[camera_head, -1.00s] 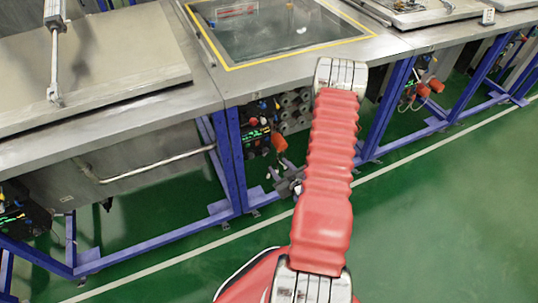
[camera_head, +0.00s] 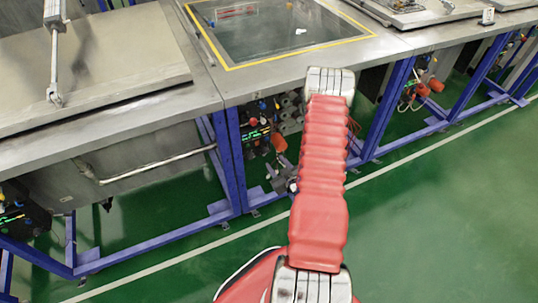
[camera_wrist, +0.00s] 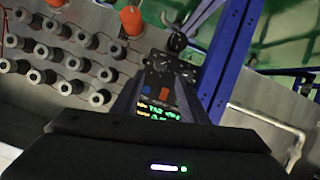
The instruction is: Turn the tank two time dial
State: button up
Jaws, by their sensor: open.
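A dark control panel (camera_wrist: 165,95) lies ahead in the middle of the wrist view. It has small round dials along its far part, blue and orange-red buttons, and a lit green and yellow display (camera_wrist: 158,110). I cannot read which dial is the time dial. In the head view the panel (camera_head: 257,133) shows as green lights under the middle tank (camera_head: 270,68). My gripper (camera_head: 272,175) is grey, low in front of that tank's frame and partly hidden by my red arm. It is open with nothing visible between its fingers. I see no contact with a dial.
Blue frame legs (camera_head: 232,160) stand left of the panel. Several grey cylinders (camera_wrist: 70,62) and orange parts (camera_wrist: 132,20) sit beside it. A metal pipe (camera_head: 150,165) runs along the left tank. Another control box (camera_head: 18,212) is at lower left. The green floor at right is clear.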

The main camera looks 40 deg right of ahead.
aim_at(267, 152)
jog(key=x, duration=0.9)
jog(key=shift+w, duration=0.15)
jog(key=shift+c, duration=0.6)
grip_shut()
jog(key=shift+d, duration=0.2)
jog(key=shift+a, duration=0.1)
